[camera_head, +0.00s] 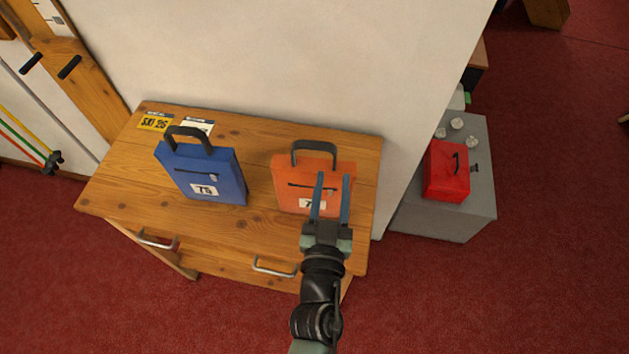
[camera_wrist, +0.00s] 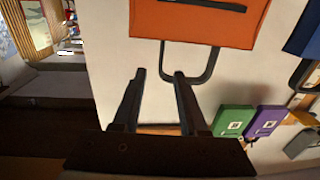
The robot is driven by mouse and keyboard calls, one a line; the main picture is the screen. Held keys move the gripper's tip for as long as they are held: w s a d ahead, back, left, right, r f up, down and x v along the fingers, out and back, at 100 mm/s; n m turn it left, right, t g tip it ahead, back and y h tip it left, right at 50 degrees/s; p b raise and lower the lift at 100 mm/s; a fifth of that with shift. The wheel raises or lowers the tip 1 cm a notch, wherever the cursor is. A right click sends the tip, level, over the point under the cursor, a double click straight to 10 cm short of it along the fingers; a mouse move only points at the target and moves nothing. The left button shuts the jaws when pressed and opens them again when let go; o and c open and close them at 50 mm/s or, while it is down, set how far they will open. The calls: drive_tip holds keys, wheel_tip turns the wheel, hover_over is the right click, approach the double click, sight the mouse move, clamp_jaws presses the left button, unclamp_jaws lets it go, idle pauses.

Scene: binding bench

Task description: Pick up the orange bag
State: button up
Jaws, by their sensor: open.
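The orange bag (camera_head: 290,172) stands upright on the wooden table (camera_head: 260,222), with a dark handle on top, a dark zip line and a white label partly hidden by my gripper. My gripper (camera_head: 332,180) is open, its two fingers overlapping the bag's front in the head view. In the wrist view the orange bag (camera_wrist: 200,22) is at the top, its dark handle loop (camera_wrist: 188,80) hanging below it in the picture. The open gripper (camera_wrist: 158,75) has its fingertips near that loop.
A blue bag (camera_head: 205,175) stands left of the orange one. Yellow and white cards (camera_head: 155,122) lie at the table's back left. A red box (camera_head: 446,170) sits on a grey cabinet (camera_head: 440,222) to the right. A white wall (camera_head: 270,60) rises behind the table.

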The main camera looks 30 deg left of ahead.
sight(337, 144)
drive_tip(key=x, duration=1)
drive_tip(key=shift+f, duration=0.15)
clamp_jaws()
idle(1.0)
idle(0.4)
